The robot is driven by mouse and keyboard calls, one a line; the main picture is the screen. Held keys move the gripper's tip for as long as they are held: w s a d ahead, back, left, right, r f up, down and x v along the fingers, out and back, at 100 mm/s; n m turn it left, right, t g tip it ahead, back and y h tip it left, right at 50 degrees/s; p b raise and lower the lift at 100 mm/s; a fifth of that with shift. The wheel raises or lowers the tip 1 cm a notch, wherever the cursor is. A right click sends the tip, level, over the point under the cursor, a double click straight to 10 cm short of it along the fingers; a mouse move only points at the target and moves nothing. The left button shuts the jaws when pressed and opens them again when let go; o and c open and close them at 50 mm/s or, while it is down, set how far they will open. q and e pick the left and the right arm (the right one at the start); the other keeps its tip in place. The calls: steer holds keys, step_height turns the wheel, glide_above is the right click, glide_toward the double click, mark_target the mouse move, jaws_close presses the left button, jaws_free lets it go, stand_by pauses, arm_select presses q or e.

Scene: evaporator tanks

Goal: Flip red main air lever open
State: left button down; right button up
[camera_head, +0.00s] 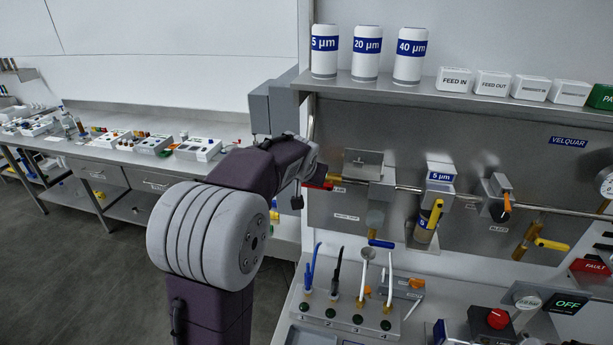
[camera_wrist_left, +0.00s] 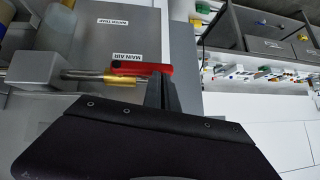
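The red main air lever (camera_wrist_left: 142,68) shows in the left wrist view, beside a brass valve fitting (camera_wrist_left: 92,77) and just under the MAIN AIR label (camera_wrist_left: 125,53). It lies roughly along the pipe's line in that view. In the head view only a small red part of it (camera_head: 318,186) shows, at the left end of the panel's pipe. My left gripper (camera_wrist_left: 161,82) has its dark fingers close together at the lever's free end. They overlap that end in the picture; whether they touch it I cannot tell. My right gripper is not in view.
The steel panel (camera_head: 335,125) carries a water trap, a filter (camera_head: 428,205) with a yellow handle and a regulator (camera_head: 495,195). A shelf (camera_head: 400,92) with canisters juts out above. A rack of tools (camera_head: 345,315) stands below. Open floor (camera_head: 90,260) lies left.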

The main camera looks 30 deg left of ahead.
arm_select(q)
steer(key=shift+w+a+r, duration=0.15)
steer(key=shift+w+r, duration=0.05)
steer(key=shift+r, duration=0.25)
steer(key=w+a+r+p+v, duration=0.1)
steer(key=a+r+v, duration=0.1)
steer(key=v, duration=1)
steer(key=shift+r+p, duration=0.2)
steer(key=shift+p, duration=0.2)
steer(key=shift+s, duration=0.1)
